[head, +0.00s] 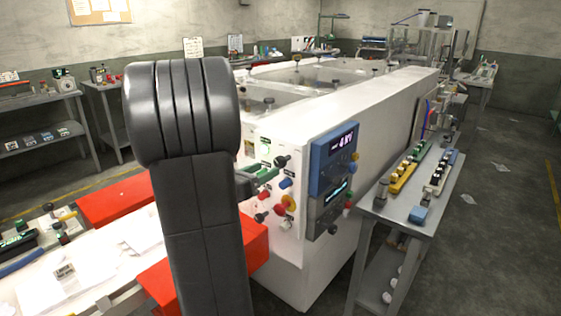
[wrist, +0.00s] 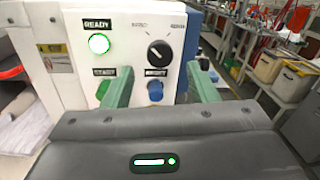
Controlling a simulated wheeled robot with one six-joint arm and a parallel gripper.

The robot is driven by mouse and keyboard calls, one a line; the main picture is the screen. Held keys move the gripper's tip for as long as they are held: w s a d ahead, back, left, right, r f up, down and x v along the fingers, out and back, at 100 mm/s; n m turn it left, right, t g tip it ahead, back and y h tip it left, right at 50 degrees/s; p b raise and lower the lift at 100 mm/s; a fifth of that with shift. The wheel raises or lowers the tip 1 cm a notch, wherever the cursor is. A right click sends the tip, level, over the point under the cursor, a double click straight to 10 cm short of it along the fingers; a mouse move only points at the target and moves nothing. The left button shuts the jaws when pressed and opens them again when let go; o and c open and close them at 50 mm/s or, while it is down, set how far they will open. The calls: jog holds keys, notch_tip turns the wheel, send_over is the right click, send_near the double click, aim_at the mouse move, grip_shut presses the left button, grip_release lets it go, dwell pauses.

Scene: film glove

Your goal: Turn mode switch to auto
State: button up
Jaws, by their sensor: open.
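The mode switch (wrist: 159,53) is a round black knob with a pale pointer mark on the white panel in the wrist view. Small labels sit above it at left and right; they are too blurred to read surely, and I cannot tell which one the pointer favours. In the head view the switch is a dark knob (head: 283,160) on the machine's end face. My gripper (wrist: 160,72) is open and empty, its two green fingers spread to either side below the knob. They appear apart from it. My arm hides part of the panel in the head view.
A lit green READY lamp (wrist: 99,44), a green START button (wrist: 103,90) and a blue button (wrist: 155,91) are close to my fingers. A blue display unit (head: 333,160) adjoins the panel. A grey side table (head: 440,200) stands right. Red blocks (head: 115,199) lie left.

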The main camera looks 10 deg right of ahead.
aim_at(278, 164)
jog(key=x, duration=0.7)
jog(key=shift+w+d+p, duration=0.1)
jog(key=shift+d+p, duration=0.05)
jog(key=shift+p, duration=0.25)
jog(key=c, duration=1)
jog(key=shift+o, duration=0.2)
